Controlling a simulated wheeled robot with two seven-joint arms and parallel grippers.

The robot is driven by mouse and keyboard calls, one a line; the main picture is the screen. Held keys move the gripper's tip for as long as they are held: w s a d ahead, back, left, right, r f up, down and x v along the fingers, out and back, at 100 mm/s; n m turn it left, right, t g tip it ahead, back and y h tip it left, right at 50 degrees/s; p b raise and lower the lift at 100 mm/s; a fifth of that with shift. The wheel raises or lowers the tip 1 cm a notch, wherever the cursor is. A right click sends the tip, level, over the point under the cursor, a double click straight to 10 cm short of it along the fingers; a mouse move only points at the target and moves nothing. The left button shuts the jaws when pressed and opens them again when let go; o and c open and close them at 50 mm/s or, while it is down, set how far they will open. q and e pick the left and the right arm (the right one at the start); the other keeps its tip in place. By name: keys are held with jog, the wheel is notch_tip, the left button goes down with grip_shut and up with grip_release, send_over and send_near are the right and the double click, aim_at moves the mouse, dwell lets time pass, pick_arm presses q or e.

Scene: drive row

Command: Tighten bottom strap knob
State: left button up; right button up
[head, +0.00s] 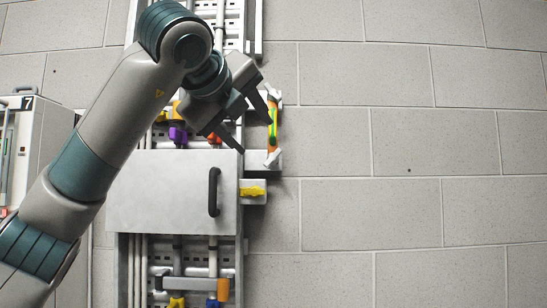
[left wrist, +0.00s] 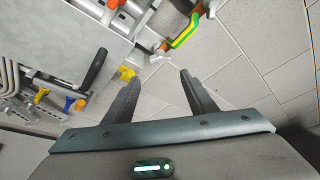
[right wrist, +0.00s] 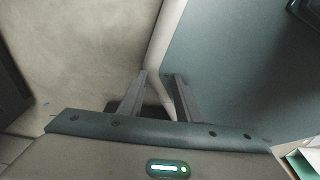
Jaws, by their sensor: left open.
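A grey cover panel (head: 155,192) with a black handle (head: 214,192) lies below left of the strap. A yellow knob (head: 252,191) sits just below the strap. Purple (head: 178,135) and orange parts are on the rail. The block wall at right is clear.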

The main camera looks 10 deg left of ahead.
pick_arm(q)
jog(key=p, duration=0.3)
send_near(272, 156)
jog(key=p+x, duration=0.4)
jog(key=x, duration=0.6)
jog(key=shift+w+f, duration=0.1)
jog(key=shift+w, duration=0.3)
jog(key=shift+w+d+f, duration=0.1)
jog(key=shift+w+f, duration=0.05)
pick_arm(e)
jog(key=s+d+r+g, duration=0.1)
jog(key=s+r, duration=0.2)
jog(key=r, duration=0.3)
jog(key=shift+r, duration=0.4)
pick_arm(q)
jog(key=shift+c, duration=0.7)
jog(key=c, duration=0.7)
pick_arm(e)
jog(key=shift+s, duration=0.1)
